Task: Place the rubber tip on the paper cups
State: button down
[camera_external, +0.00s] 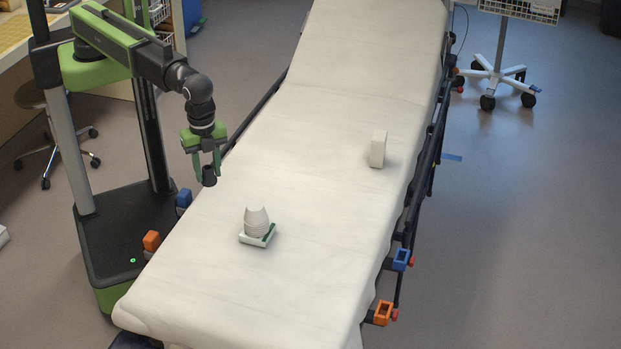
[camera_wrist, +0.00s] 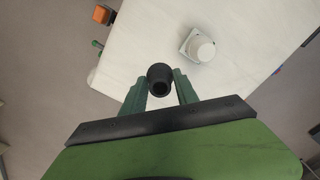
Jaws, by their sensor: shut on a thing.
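The black rubber tip (camera_external: 209,176) is held between the fingers of my gripper (camera_external: 208,168), above the left edge of the stretcher. In the wrist view the rubber tip (camera_wrist: 160,80) shows its dark round opening between the two green fingers of my gripper (camera_wrist: 160,88). The stack lies to the right of and below my gripper in the external view. The cups (camera_wrist: 204,50) also show at the upper right in the wrist view, apart from the tip.
The stretcher (camera_external: 310,190) has a white sheet with wide clear room. A white box (camera_external: 378,149) stands upright near its right side. Rails with blue (camera_external: 401,259) and orange (camera_external: 382,312) parts run along the right edge. A wheeled stand (camera_external: 500,75) is at the back right.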

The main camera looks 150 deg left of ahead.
jog(key=a+f+b, duration=0.2)
jog(key=a, duration=0.1)
jog(key=w+a+f+b, duration=0.1)
jog(key=a+f+b, duration=0.1)
jog(key=a, duration=0.2)
jog(key=a+f+b, duration=0.2)
jog(key=a+f, duration=0.1)
jog(key=shift+w+a+b, duration=0.2)
jog(key=shift+a+b, duration=0.2)
jog(key=shift+a+f, duration=0.1)
jog(key=shift+a, duration=0.4)
notch_tip(320, 180, down, 4)
jog(key=b, duration=0.4)
jog(key=shift+f, duration=0.15)
jog(key=shift+r, duration=0.25)
jog(key=c, duration=1.4)
grip_release()
jog(key=shift+f, duration=0.2)
jog(key=o, duration=0.5)
jog(key=shift+r, duration=0.15)
